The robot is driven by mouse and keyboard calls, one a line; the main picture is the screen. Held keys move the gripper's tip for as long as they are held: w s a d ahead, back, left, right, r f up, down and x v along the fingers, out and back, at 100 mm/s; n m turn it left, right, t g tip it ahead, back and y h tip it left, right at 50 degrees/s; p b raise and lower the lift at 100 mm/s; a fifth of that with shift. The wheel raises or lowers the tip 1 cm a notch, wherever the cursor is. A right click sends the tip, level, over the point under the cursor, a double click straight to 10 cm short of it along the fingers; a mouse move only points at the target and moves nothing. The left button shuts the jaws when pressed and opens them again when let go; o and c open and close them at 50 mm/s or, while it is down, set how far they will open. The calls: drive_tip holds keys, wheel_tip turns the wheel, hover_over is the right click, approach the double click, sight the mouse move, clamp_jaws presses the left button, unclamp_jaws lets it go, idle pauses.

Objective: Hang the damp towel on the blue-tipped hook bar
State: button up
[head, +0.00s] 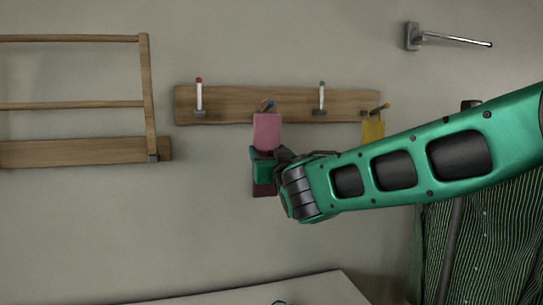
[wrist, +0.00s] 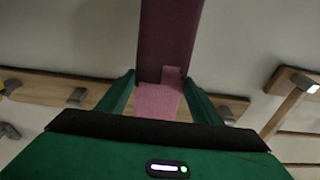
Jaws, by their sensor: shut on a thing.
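The pink towel (head: 267,132) is upright in front of the wooden hook board, its top edge just below the blue-tipped hook (head: 269,104). I cannot tell whether it rests on that hook or is only in front of it. My gripper (head: 262,168) is shut on the towel's lower part, with a darker pink end showing below. In the wrist view the towel (wrist: 168,40) runs between the two green fingers of my gripper (wrist: 160,92). The hook's base is mostly hidden behind the towel.
The hook board (head: 235,105) also bears a red-tipped hook (head: 199,97), a green-tipped hook (head: 322,97) and a yellow cloth (head: 373,130) at a yellow-tipped hook. A wooden rack (head: 150,95) stands left, a metal wall bar (head: 455,40) upper right, striped fabric (head: 490,240) lower right.

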drive_tip(key=shift+w+a+f, duration=0.2)
drive_tip(key=shift+w, duration=0.35)
drive_tip(key=shift+w+a+f, duration=0.15)
drive_tip(key=shift+w+f, duration=0.05)
drive_tip(key=shift+w, duration=0.35)
drive_tip(key=shift+w+f, duration=0.15)
drive_tip(key=shift+f, duration=0.25)
